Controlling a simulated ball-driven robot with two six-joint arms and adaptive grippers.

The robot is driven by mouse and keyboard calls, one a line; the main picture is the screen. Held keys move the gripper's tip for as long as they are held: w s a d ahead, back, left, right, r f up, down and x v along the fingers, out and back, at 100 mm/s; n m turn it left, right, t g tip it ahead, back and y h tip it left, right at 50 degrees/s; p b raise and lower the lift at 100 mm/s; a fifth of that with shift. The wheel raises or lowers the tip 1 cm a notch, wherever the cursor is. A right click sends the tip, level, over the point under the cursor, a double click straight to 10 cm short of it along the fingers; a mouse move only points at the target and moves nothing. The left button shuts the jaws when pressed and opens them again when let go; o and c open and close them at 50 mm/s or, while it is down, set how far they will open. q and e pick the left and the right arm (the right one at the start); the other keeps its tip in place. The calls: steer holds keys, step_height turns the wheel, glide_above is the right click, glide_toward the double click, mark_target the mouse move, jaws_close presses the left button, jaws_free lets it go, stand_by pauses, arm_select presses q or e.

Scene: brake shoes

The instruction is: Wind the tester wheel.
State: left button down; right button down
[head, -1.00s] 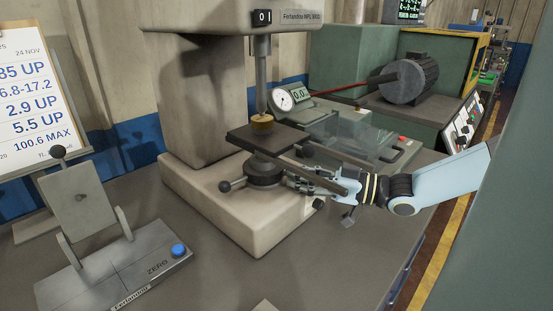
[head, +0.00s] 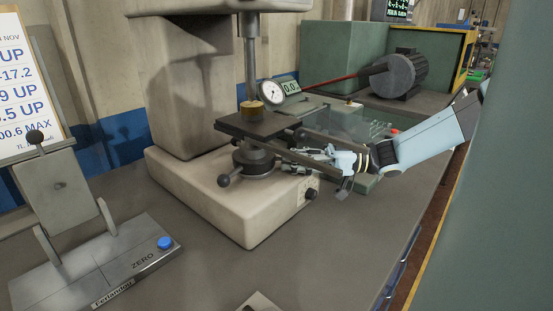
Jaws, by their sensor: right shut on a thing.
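The hardness tester (head: 185,105) stands on the bench with its spindle pointing down at a small brown round piece (head: 252,108) on a dark square plate (head: 258,126). Under the plate is the tester wheel (head: 255,158), a dark hub with ball-ended spokes; one ball (head: 223,181) points to the front left. My right gripper (head: 306,158) comes in from the right at wheel height, below the plate, and is shut on a spoke of the wheel. A dark bar extends from under the plate past my gripper and partly hides its fingers. My left gripper is not in view.
A grey stand with a blue ZERO button (head: 165,243) is at the front left, beside a clipboard (head: 26,85) with printed figures. A dial gauge (head: 270,92) and a clear-covered case stand behind the wheel. The bench front is mostly clear.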

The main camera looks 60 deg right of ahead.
steer(key=c, duration=1.1)
jaws_free()
steer(key=shift+s, duration=0.15)
steer(key=v, duration=1.2)
steer(key=shift+f, duration=0.1)
